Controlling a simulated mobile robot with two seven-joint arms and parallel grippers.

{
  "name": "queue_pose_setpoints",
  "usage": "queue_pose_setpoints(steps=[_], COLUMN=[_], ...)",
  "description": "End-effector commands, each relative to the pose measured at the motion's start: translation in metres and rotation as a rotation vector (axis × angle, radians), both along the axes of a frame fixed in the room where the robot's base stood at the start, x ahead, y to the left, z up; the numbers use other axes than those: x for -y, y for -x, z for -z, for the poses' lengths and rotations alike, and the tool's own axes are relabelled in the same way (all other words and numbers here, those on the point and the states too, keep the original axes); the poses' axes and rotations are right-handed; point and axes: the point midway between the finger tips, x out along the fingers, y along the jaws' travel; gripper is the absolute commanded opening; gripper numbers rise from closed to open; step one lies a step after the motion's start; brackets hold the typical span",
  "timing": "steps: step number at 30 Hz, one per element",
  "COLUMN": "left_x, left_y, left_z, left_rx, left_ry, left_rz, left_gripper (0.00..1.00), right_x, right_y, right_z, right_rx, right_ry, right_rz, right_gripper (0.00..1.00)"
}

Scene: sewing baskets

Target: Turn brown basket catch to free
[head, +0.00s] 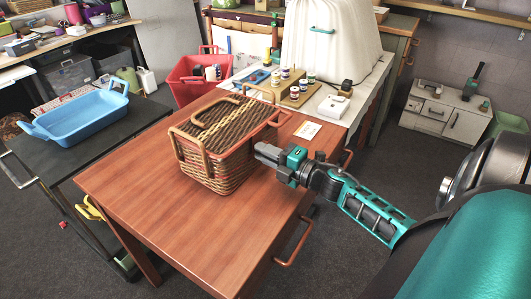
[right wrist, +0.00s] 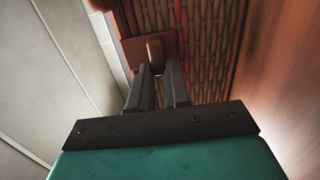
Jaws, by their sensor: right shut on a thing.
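The brown wicker basket (head: 218,173) stands on the reddish wooden table (head: 150,195) with its lid down, and its woven front wall also shows in the right wrist view (right wrist: 207,45). My right gripper (head: 261,152) is level beside the basket's right-hand side. In the right wrist view my right gripper (right wrist: 157,74) has its fingers close together on the rounded knob of the catch (right wrist: 155,47), which sits on a brown plate against the wicker. The fingers hide part of the catch, and its exact turn is hard to tell. My left gripper is not in view.
A white card (head: 307,131) lies on the table to the right of the basket. Jars on a wooden board (head: 291,101) and a white box (head: 334,107) stand behind. A red tub (head: 197,78) is at the back left. The table's front left is clear.

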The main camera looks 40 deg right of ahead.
Motion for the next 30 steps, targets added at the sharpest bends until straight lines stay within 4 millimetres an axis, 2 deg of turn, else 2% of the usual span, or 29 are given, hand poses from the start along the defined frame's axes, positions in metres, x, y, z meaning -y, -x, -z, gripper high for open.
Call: queue_pose_setpoints(steps=[1, 9, 19, 23, 30], left_x=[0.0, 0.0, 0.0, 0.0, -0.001], left_y=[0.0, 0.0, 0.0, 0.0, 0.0], left_z=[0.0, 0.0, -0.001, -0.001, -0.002], left_rx=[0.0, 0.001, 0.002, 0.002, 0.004], left_ry=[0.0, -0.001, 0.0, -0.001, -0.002], left_rz=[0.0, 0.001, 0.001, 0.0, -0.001], left_gripper=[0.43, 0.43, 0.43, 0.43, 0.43], right_x=[0.0, 0.0, 0.001, 0.005, 0.016], right_y=[0.0, 0.0, 0.006, 0.022, 0.071], right_z=[0.0, 0.0, 0.001, 0.001, 0.002], right_rx=[0.0, -0.001, -0.002, -0.004, -0.006], right_ry=[0.003, 0.001, -0.001, 0.0, -0.002], right_rz=[0.0, 0.0, 0.0, 0.0, 0.002], right_gripper=[0.18, 0.43, 0.43, 0.43, 0.43])
